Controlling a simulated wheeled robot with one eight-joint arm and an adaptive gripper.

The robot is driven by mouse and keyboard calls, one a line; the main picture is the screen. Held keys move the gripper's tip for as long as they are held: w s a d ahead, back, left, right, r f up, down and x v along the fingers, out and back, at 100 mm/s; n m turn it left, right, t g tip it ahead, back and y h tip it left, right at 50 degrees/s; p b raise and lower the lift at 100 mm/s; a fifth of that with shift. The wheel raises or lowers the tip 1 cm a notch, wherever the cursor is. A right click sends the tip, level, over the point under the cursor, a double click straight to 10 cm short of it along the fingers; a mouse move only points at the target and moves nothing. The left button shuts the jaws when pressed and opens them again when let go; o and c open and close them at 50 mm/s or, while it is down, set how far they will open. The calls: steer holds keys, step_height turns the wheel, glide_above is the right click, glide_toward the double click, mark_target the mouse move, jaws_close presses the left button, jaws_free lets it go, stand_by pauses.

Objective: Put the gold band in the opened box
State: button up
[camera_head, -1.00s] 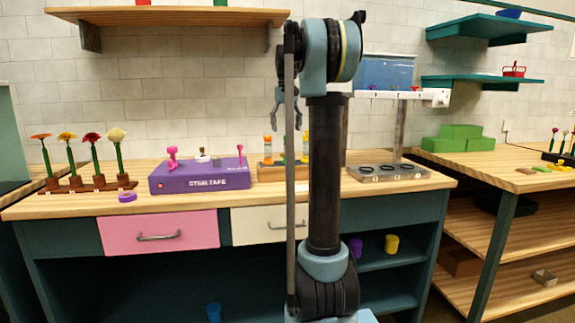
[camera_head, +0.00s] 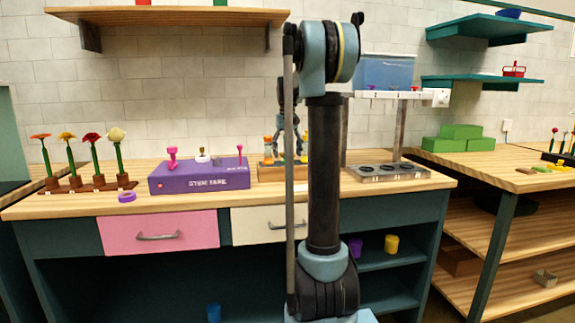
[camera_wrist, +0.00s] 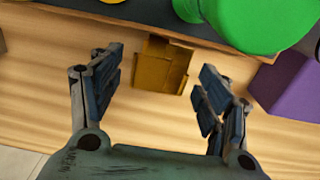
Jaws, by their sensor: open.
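My gripper (camera_wrist: 161,60) is open and empty, with one finger on each side of the gold piece. I cannot tell how far above it the fingertips are. In the head view my gripper (camera_head: 300,143) is low over the worktop, near the wooden rack (camera_head: 270,173), and partly hidden by my own arm. The gold piece cannot be made out there.
A green rounded thing (camera_wrist: 250,22) and a dark rack edge (camera_wrist: 165,22) are close beyond the fingers. A purple block (camera_wrist: 290,85) stands at right. In the head view, the purple stem tape unit (camera_head: 200,178) is left of the rack and a grey stand (camera_head: 387,173) is right.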

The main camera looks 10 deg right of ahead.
steer(key=c, duration=1.2)
